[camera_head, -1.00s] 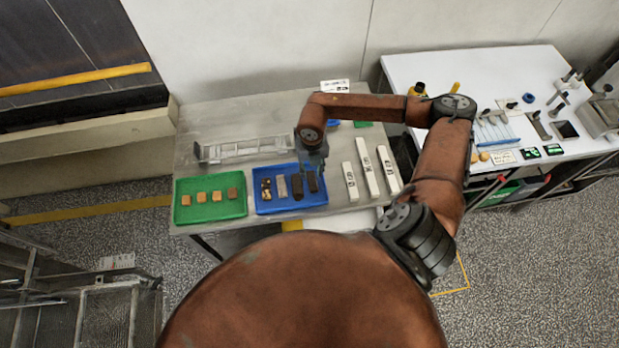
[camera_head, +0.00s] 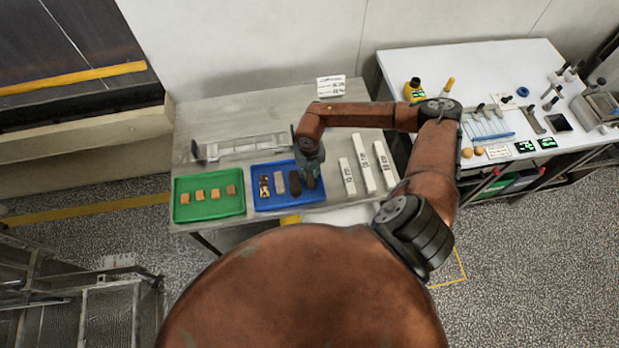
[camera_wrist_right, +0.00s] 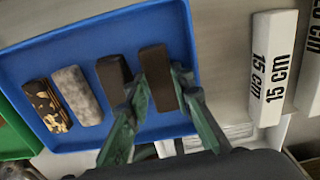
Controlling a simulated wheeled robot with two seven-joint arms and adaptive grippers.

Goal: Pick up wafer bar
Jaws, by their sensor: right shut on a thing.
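A blue tray (camera_head: 262,205) on the grey table holds several bars in a row. From the left in the right wrist view they are a nut-topped bar (camera_wrist_right: 47,105), a greyish bar (camera_wrist_right: 77,96), a dark brown bar (camera_wrist_right: 112,77) and another dark brown bar (camera_wrist_right: 157,88) at the right end. I cannot tell by label which is the wafer bar. My right gripper (camera_head: 311,174) is over the tray's right end. Its green fingers (camera_wrist_right: 158,73) are shut on the rightmost dark bar, one on each side. Lift off the tray cannot be judged. My left gripper is not in view.
A green tray (camera_head: 182,213) with several small tan squares stands left of the blue tray. White length-marked blocks (camera_head: 366,168) stand to its right; one reads 15 cm (camera_wrist_right: 272,70). A metal rack (camera_head: 240,147) lies behind. A white table (camera_head: 450,70) with tools is at right.

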